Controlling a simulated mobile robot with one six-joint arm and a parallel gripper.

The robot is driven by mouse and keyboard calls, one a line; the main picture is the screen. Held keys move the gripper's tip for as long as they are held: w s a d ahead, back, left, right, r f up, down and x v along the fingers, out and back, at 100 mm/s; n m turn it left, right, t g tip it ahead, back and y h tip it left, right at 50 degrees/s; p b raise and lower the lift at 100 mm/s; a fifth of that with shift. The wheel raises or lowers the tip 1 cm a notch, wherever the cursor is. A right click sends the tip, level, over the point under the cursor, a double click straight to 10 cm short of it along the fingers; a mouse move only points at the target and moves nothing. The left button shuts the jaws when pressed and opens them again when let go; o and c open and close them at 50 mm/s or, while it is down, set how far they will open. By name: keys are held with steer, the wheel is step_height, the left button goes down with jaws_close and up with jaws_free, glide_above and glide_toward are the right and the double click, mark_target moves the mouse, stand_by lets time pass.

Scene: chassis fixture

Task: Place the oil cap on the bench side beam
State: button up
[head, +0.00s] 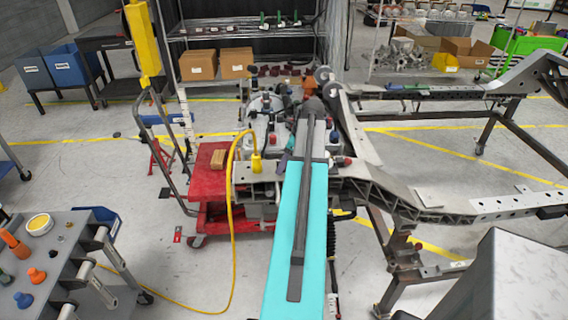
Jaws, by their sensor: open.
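No part that I can name for certain as the oil cap shows. Several small caps and plugs stand on the grey cart at the lower left: an orange cap (37,275), a blue cap (23,299) and a taller orange piece (14,244). A round yellow-and-white piece (40,224) lies there too. A grey chassis beam (400,203) runs right of the centre on dark stands; I cannot tell whether it is the bench side beam. My turquoise and dark grey arm reaches away over the middle. Its far end covers part of the engine, and my gripper's fingers cannot be made out.
A red lift cart (209,183) stands left of the engine (265,120). A yellow cable (230,235) hangs from it to the floor. A pale metal box (530,280) fills the lower right corner. Open floor lies between the grey cart and my arm.

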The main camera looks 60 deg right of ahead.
steer(key=shift+r, duration=0.15)
steer(key=b+v, duration=0.2)
steer(key=v, duration=1)
steer(key=shift+s, duration=0.1)
stand_by(0.8)
